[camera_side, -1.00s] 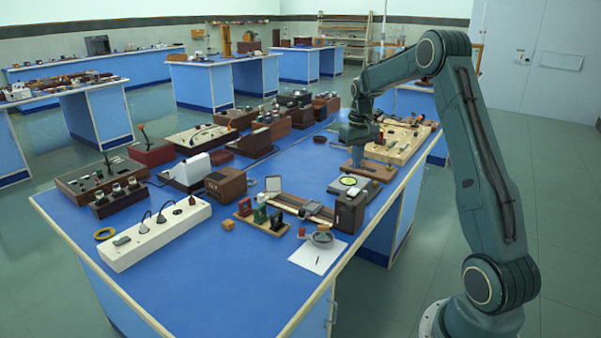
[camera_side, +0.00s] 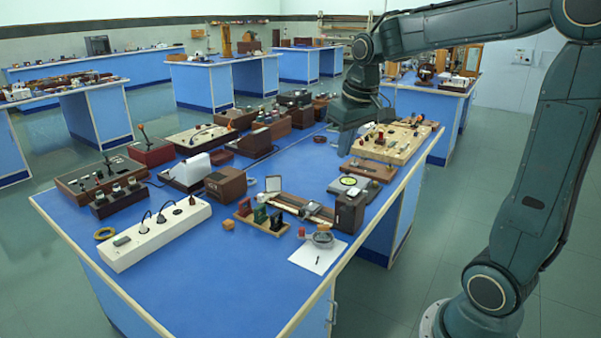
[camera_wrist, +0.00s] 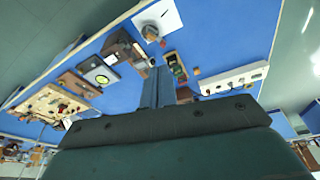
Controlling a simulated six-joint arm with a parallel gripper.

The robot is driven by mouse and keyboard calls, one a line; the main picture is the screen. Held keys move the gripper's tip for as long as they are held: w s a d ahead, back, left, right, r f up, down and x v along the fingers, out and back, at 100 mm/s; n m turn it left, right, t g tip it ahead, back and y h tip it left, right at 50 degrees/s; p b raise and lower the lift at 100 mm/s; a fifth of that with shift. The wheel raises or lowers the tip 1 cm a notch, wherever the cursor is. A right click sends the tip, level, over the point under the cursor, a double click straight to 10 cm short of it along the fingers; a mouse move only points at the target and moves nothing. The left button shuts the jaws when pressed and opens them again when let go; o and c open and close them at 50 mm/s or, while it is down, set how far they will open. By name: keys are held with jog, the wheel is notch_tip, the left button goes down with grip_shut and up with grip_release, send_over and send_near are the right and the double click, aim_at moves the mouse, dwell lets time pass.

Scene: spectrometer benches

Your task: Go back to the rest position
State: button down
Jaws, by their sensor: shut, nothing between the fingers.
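My gripper (camera_side: 345,146) hangs pointing down over the back right part of the blue bench (camera_side: 215,285), above and apart from the things on it. In the wrist view its two grey fingers (camera_wrist: 157,86) lie close together, shut with nothing held. The dark gripper body fills the bottom of that view.
A wooden board with small parts (camera_side: 392,147) lies just right of my gripper, with a round yellow-marked dial (camera_side: 350,183) below it. A white power strip (camera_side: 155,235), a white paper (camera_side: 318,256) and several dark boxes cover the bench. The bench's front is clear.

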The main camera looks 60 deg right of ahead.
jog(key=s+a+f+n+t+y, duration=0.1)
jog(key=s+a+n+t, duration=0.2)
jog(key=s+a, duration=0.9)
jog(key=shift+s+a+f, duration=0.15)
jog(key=shift+s, duration=1.45)
jog(key=shift+w, duration=0.15)
